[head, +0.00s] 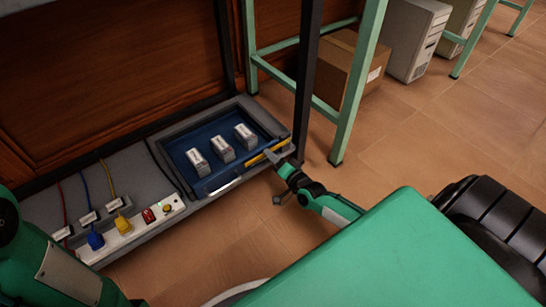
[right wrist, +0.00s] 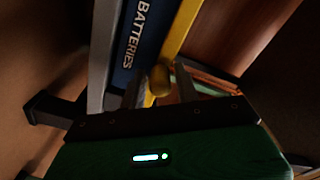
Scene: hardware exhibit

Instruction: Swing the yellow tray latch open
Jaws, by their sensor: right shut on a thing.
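The yellow tray latch (head: 253,164) is a bar along the front right edge of the blue tray (head: 222,177). In the right wrist view the yellow bar (right wrist: 183,28) runs up beside a blue face marked BATTERIES (right wrist: 137,35), and a rounded yellow knob (right wrist: 160,80) sticks out from it. My right gripper (head: 270,156) is at the latch. In the wrist view its fingers (right wrist: 158,88) stand on either side of the knob, shut on it. My left arm shows at the lower left, but its gripper is out of view.
Three pale battery packs (head: 222,149) sit in the tray. A power strip (head: 137,228) with coloured plugs lies to its left. A dark post (head: 307,80) and a green table leg (head: 357,85) stand close right of the tray. Bare floor lies in front.

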